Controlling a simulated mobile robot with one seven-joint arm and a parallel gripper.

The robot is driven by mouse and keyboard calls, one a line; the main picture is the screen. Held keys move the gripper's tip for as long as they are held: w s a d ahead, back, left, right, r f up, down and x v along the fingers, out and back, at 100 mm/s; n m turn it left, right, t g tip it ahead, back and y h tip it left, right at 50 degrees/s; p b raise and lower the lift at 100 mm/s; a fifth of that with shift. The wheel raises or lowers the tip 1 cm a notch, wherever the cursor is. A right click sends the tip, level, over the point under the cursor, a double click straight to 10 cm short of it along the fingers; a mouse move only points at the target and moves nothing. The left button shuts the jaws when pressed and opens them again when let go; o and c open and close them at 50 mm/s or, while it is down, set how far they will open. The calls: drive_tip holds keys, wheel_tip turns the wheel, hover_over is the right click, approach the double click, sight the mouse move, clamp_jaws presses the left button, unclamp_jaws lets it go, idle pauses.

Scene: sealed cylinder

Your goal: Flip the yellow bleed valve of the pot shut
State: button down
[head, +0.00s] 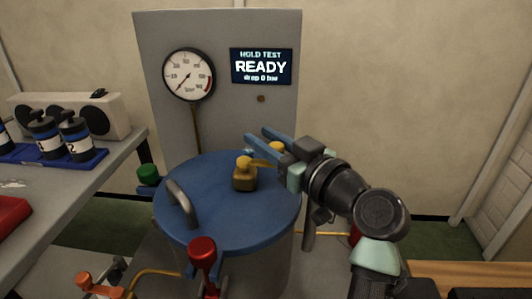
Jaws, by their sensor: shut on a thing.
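The pot (235,262) is a grey cylinder with a blue lid (205,215). The yellow bleed valve (244,179) stands on the lid, with a brassy block below and a yellow lever (261,163) pointing right, toward my gripper. My gripper (264,139) comes in from the right over the lid's back right part, its blue fingers pointing left. A yellow piece (277,147) shows between the fingers, and they are shut on it. It appears to be the lever's end; the near finger hides where the two would join.
Behind stands a panel with a gauge (188,75) and a screen (261,66) reading READY. A bench with bottles (45,136) is left.

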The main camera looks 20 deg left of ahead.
drive_tip(key=shift+a+g, duration=0.1)
drive_tip(key=shift+g, duration=0.2)
drive_tip(key=shift+w, duration=0.1)
drive_tip(key=c, duration=0.6)
unclamp_jaws()
drive_tip(key=v, duration=1.3)
drive_tip(key=shift+f+p, duration=0.15)
drive_tip(key=shift+p, duration=0.2)
